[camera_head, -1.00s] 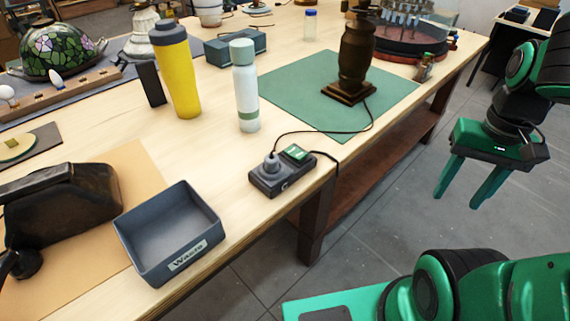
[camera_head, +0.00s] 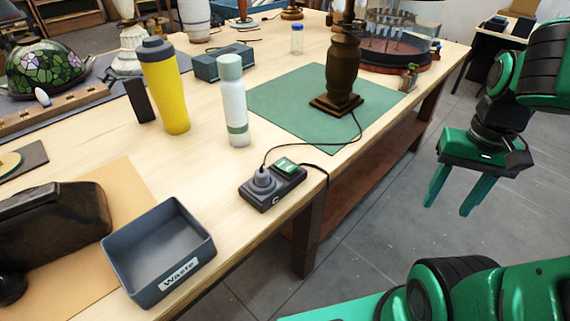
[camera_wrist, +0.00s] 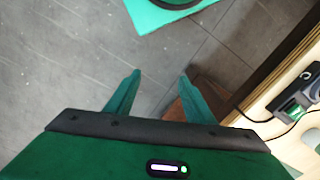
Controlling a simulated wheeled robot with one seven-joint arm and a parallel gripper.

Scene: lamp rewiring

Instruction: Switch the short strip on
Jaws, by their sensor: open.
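The short strip (camera_head: 259,198) is a small dark grey block at the near edge of the table. A round grey plug (camera_head: 263,180) sits in its left part, and a green rocker switch (camera_head: 284,166) is on its right part. A dark cable runs from the strip to the brown lamp base (camera_head: 342,75). The strip also shows at the right edge of the wrist view (camera_wrist: 298,101). My gripper (camera_head: 448,202) is open and empty. It hangs over the floor, right of the table and well apart from the strip. Its two green fingers also show in the wrist view (camera_wrist: 157,85).
A grey waste bin (camera_head: 188,273) stands left of the strip near the table edge. A white bottle (camera_head: 233,105) and a yellow tumbler (camera_head: 167,95) stand behind it. The lamp base is on a green mat (camera_head: 285,103).

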